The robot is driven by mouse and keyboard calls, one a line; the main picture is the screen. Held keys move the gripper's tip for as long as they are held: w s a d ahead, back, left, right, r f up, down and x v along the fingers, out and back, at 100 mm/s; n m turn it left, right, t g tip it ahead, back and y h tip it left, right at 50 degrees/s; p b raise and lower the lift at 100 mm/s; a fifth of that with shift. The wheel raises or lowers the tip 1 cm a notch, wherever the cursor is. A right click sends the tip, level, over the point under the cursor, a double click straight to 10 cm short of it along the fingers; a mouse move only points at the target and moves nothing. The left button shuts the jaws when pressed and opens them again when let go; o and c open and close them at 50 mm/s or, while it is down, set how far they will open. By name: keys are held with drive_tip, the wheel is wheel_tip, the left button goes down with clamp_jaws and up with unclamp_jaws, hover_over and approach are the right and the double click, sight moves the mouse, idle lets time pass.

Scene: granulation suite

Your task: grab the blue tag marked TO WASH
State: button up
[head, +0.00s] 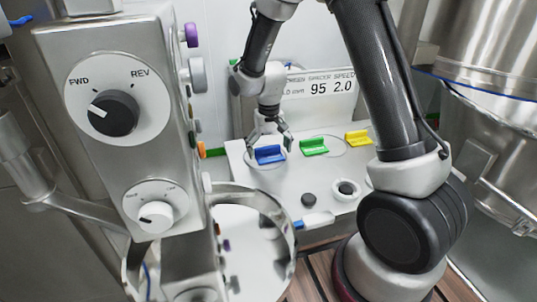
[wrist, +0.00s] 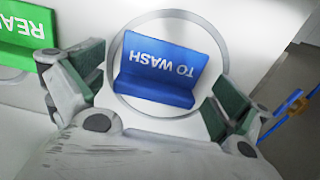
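The blue tag (head: 270,154) lies inside a thin ring outline on the pale shelf, at the left of a row of tags. In the wrist view the blue tag (wrist: 164,68) shows TO WASH upside down and fills the middle. My gripper (head: 268,138) is over the blue tag in the head view. In the wrist view my gripper (wrist: 150,95) is open, with one green-padded finger on each side of the tag. Gaps show between the pads and the tag, so it is not held. I cannot tell the exact height of the fingertips above the shelf.
A green tag (head: 314,146) and a yellow tag (head: 358,138) stand to the right on the shelf (head: 240,160). A display panel (head: 330,88) is behind. A dark knob (head: 308,200) and a white ringed knob (head: 346,189) are in front. A steel control box (head: 110,170) stands left.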

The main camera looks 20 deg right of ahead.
drive_tip(key=c, duration=0.8)
drive_tip(key=shift+r, duration=0.1)
